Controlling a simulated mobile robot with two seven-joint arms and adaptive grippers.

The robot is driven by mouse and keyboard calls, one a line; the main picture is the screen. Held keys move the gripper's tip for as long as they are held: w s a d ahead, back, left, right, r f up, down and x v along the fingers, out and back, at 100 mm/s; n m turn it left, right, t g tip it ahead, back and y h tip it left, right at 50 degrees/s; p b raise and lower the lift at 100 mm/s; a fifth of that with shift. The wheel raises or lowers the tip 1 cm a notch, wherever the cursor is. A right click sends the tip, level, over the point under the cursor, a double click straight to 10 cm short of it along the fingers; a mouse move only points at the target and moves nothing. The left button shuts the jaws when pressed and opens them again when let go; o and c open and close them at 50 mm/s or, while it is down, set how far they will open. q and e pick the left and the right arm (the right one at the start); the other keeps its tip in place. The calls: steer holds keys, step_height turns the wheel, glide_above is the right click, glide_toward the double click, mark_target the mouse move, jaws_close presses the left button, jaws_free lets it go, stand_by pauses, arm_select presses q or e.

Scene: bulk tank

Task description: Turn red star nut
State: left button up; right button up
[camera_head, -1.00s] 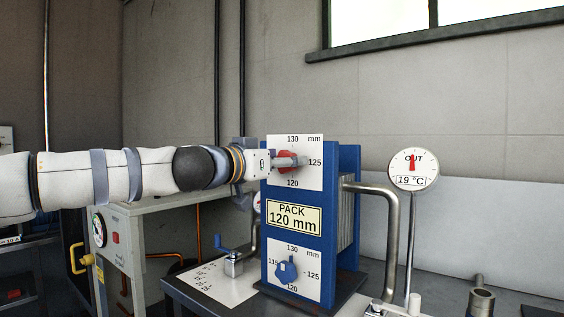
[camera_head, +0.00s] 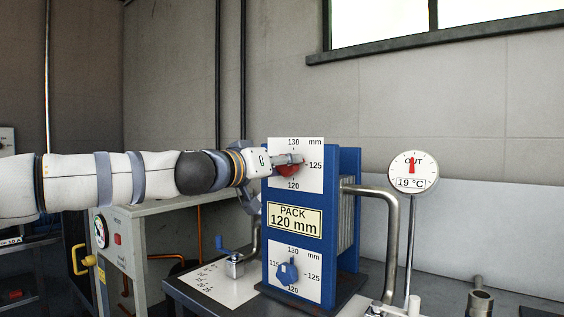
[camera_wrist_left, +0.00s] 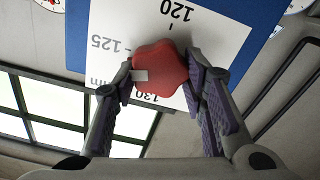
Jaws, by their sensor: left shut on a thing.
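The red star nut (camera_head: 288,170) sits on the upper white dial plate (camera_head: 309,182) of the blue plate pack (camera_head: 350,228). The plate carries marks 120, 125 and 130 mm. My left gripper (camera_head: 289,160) reaches in from the left and partly hides the nut. In the left wrist view, its two fingers (camera_wrist_left: 161,80) are shut on the red star nut (camera_wrist_left: 158,66), one finger on each side. A small pale tab shows on the nut's edge there, towards the 125–130 side. My right gripper is not in view.
A blue star nut (camera_head: 287,271) sits on the lower dial plate. Between the dials a sign (camera_head: 294,219) reads PACK 120 mm. A bent steel pipe (camera_head: 391,240) and a round OUT gauge (camera_head: 413,171) reading 19 °C stand at right. A grey cabinet (camera_head: 130,240) stands below my left arm.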

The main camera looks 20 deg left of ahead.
arm_select(q)
steer(key=shift+a+f+n+p, duration=0.15)
steer(key=shift+n+p, duration=0.1)
steer(key=shift+n, duration=3.25)
steer(key=shift+f+n+p, duration=0.1)
steer(key=shift+n+p, duration=0.1)
steer(key=shift+n, duration=3.3)
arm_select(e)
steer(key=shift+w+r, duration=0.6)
arm_select(q)
steer(key=shift+n, duration=0.3)
steer(key=o, duration=1.2)
steer(key=shift+c, duration=0.2)
steer(key=v, duration=1.2)
